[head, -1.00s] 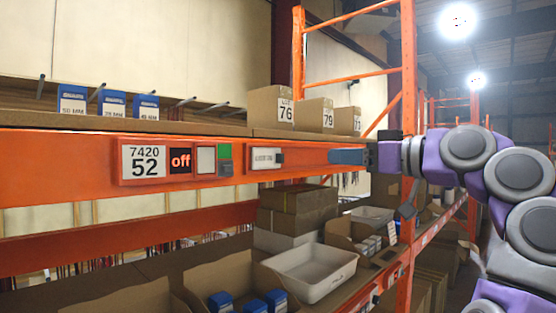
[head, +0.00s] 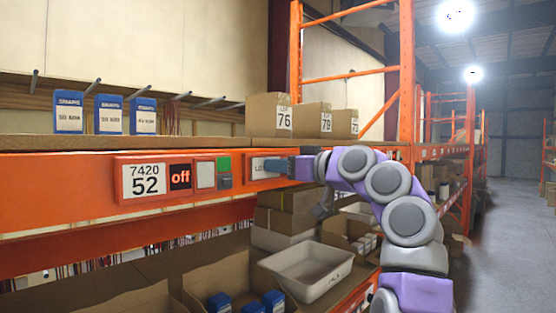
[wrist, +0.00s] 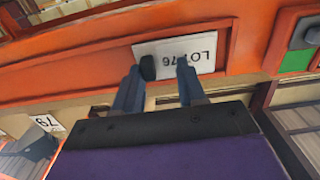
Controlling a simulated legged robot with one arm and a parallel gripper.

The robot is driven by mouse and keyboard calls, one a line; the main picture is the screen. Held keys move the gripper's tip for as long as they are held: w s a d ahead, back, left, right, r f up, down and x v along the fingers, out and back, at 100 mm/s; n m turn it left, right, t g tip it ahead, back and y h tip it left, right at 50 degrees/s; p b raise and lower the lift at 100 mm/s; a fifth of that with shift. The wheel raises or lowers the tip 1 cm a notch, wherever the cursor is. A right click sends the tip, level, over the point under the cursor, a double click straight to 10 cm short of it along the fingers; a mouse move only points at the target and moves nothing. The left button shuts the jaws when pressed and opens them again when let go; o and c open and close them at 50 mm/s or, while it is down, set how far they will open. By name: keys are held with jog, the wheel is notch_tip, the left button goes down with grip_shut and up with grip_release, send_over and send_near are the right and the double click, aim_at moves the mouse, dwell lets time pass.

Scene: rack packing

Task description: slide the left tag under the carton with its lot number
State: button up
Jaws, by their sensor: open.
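The white tag (head: 260,164) sits in an orange holder on the rack beam, below the cartons. In the wrist view the tag (wrist: 200,50) reads LOT 76, with a dark knob (wrist: 148,67) at its end. My gripper (wrist: 158,88) is open, one finger on each side of the knob area; I cannot tell if they touch it. In the head view my gripper (head: 290,168) hides the tag's right part. On the shelf above stand cartons marked 76 (head: 258,114), 79 (head: 308,119) and a third (head: 341,122) with a partly readable label.
Left of the tag, a panel (head: 128,198) shows 7420 52 beside an off display (head: 180,176) and a green-grey switch (head: 224,172). Blue boxes (head: 69,112) stand above. A white bin (head: 336,274) and open cartons fill the lower shelf. The aisle (head: 505,230) at right is clear.

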jog(key=shift+w+d, duration=0.2)
jog(key=shift+d, duration=0.45)
jog(key=shift+w+d, duration=0.15)
jog(key=shift+d, duration=0.5)
jog(key=shift+s+a, duration=0.15)
jog(key=shift+a, duration=1.05)
jog(key=c, duration=0.5)
grip_shut()
jog(key=shift+w+d, duration=0.2)
jog(key=shift+d, duration=0.05)
